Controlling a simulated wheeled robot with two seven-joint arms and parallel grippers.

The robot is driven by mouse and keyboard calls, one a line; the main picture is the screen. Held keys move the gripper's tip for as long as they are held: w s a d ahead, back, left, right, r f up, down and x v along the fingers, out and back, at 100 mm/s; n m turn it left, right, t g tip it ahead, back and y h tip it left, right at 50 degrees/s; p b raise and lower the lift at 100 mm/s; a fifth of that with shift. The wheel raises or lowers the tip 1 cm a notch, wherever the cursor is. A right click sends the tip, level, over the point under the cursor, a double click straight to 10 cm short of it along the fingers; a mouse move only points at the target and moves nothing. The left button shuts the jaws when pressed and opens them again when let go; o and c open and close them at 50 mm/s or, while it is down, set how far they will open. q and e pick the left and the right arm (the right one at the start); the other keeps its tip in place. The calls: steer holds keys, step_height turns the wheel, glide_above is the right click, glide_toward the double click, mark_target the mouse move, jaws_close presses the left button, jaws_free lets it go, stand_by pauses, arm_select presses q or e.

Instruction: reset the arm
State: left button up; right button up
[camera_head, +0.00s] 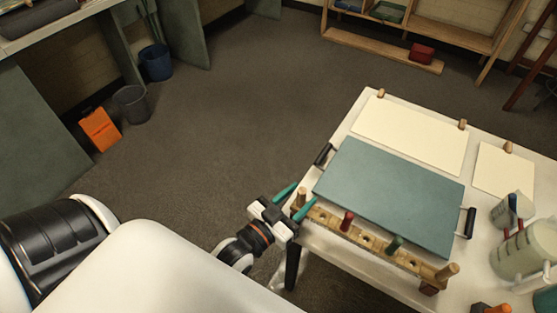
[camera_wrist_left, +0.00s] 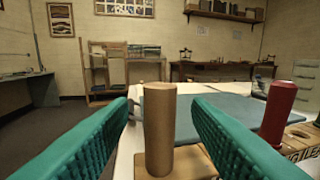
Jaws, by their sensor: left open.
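My left gripper (camera_head: 303,193) is open at the left end of a wooden rack (camera_head: 369,242) on the white table. Its teal fingers stand on either side of a plain wooden peg (camera_wrist_left: 160,125), with a gap on both sides in the left wrist view. The peg is upright on a wooden base. A dark red peg (camera_head: 347,221) and a green peg (camera_head: 394,244) stand further right along the rack. The red one also shows in the left wrist view (camera_wrist_left: 278,110). My right gripper is not in view.
A blue-grey tray or board (camera_head: 390,195) with black handles lies behind the rack. Cream sheets (camera_head: 412,133) lie beyond it. Jugs (camera_head: 526,249) crowd the table's right side. Open floor (camera_head: 220,140) lies left of the table, with bins and an orange object (camera_head: 100,129) further off.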

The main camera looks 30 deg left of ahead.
arm_select(q)
steer(key=v, duration=0.9)
steer(key=shift+b, duration=0.4)
